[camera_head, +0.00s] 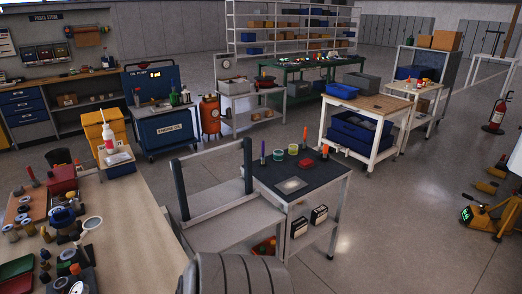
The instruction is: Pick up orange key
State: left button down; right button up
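I cannot make out an orange key for certain. A small orange upright piece (325,151) stands on the dark top of the grey cart (265,172), near its back right corner. Another thin upright tool with an orange top (304,134) stands at the cart's back edge. On the wooden bench at the left, an orange-red upright handle (32,174) stands among several small items. All are too small to identify. Neither of my grippers is in view.
The grey cart also holds a red block (308,163), two green-rimmed rolls and a pale flat piece. A cream cart (366,106) with blue bins stands behind it. A yellow pallet jack (488,217) is at the right. The floor (410,210) between is clear.

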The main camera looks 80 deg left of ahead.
aim_at(325, 147)
jog(key=u, duration=1.9)
jog(key=i+l+u, duration=0.15)
jog(key=k, duration=0.05)
